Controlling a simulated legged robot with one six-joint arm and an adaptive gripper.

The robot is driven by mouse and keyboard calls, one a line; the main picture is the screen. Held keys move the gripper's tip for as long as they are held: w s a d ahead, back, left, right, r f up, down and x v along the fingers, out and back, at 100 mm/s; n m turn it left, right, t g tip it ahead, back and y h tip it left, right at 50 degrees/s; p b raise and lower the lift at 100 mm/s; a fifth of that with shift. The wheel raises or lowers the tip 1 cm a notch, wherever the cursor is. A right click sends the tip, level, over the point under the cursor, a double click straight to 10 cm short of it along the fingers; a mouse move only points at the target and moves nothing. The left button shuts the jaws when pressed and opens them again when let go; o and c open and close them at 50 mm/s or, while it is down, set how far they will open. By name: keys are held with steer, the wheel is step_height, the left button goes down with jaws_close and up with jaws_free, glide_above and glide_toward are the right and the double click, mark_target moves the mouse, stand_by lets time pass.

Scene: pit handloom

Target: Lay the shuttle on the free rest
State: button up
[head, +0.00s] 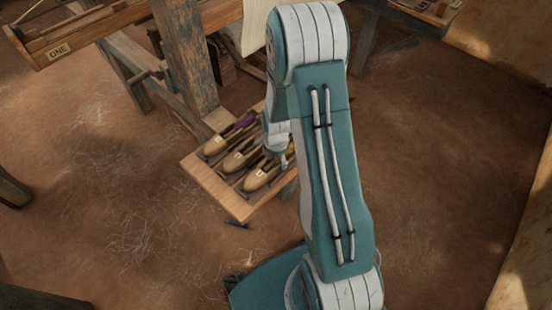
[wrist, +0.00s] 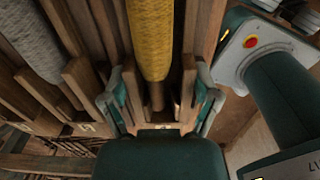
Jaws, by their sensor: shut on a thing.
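The shuttle with yellow thread (wrist: 151,40) lies between the two fingers of my gripper (wrist: 162,100), which is shut on its wooden sides. In the head view the wooden nose of this shuttle (head: 257,179) shows at the front right of a slatted wooden rack (head: 236,207). My arm hides its other end and most of the gripper. I cannot tell whether the shuttle touches the rack or is slightly above it. Beside it on the left lie a shuttle with grey thread (wrist: 37,42) and, farther left, one with purple thread (head: 243,122).
A thick loom post (head: 186,55) stands just behind the rack. A wooden beam labelled ONE (head: 88,28) is at the upper left. The floor at left and right is mostly clear.

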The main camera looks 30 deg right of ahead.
steer(key=o, duration=1.1)
steer(key=shift+o, duration=0.2)
steer(key=shift+r, duration=4.05)
steer(key=shift+r, duration=0.1)
steer(key=s+a+r+m+t, duration=0.25)
steer(key=r+m, duration=0.25)
steer(key=r, duration=0.4)
steer(key=s+a+r+m+t, duration=0.1)
steer(key=s+a+r+m, duration=0.2)
steer(key=r+m, duration=0.45)
steer(key=s+a+r+m+t, duration=0.2)
steer(key=s+a+r+m, duration=0.2)
steer(key=s+r+m, duration=0.5)
steer(key=s+r, duration=0.1)
steer(key=s, duration=0.2)
steer(key=shift+s+r, duration=0.25)
steer(key=shift+r, duration=0.05)
